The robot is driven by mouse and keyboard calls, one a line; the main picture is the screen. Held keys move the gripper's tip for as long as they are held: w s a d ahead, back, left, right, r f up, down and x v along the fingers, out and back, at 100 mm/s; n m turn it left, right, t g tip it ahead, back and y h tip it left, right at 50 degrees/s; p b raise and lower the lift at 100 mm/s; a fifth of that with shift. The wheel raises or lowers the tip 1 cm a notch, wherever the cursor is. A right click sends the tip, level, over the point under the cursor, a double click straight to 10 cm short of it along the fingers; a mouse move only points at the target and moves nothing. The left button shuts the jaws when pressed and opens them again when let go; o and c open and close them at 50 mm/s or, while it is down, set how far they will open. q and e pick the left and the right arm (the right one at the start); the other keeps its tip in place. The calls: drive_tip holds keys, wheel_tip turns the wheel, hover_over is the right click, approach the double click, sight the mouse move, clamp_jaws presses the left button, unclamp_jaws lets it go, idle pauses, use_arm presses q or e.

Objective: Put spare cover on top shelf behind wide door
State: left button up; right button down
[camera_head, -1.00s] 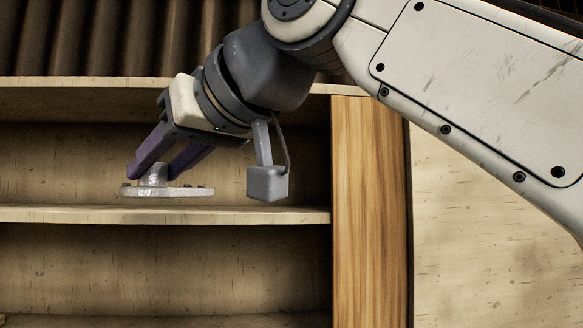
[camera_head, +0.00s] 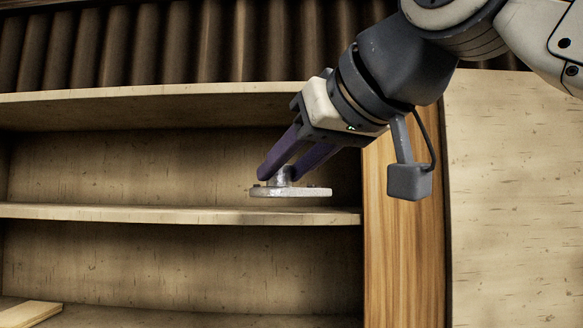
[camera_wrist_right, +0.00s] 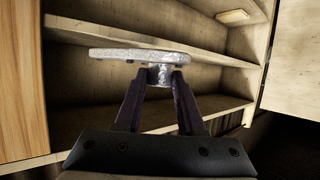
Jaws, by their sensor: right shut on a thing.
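The spare cover (camera_head: 290,192) is a grey metal disc with a short round neck on top. My right gripper (camera_head: 283,172), with purple fingers, is shut on that neck and holds the disc roughly level. In the head view the disc appears just above the edge of the middle shelf board (camera_head: 150,213), in line with the upper compartment (camera_head: 130,165). I cannot tell how far in it is. The wrist view is upside down and shows the cover (camera_wrist_right: 130,55) between the fingertips. A pale panel (camera_wrist_right: 290,60) there may be the open wide door. My left gripper is not in view.
A wood-grained upright panel (camera_head: 405,250) stands close right of the cover, with a pale panel (camera_head: 510,190) beyond it. The cabinet's top board (camera_head: 150,95) runs above. A wooden strip (camera_head: 28,313) lies in the lower compartment. The upper compartment looks empty.

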drive_tip(key=p, duration=0.7)
hover_over(291, 212)
drive_tip(key=shift+w+r, duration=0.25)
drive_tip(key=shift+w, duration=0.2)
wheel_tip(291, 212, down, 3)
drive_tip(key=b, duration=0.3)
drive_tip(key=shift+r, duration=0.1)
drive_tip(key=shift+c, duration=2.2)
unclamp_jaws()
drive_tip(key=shift+f, duration=0.25)
drive_tip(key=shift+s+r+b, duration=0.1)
drive_tip(key=shift+s+b, duration=2.15)
drive_tip(key=shift+s, duration=4.8)
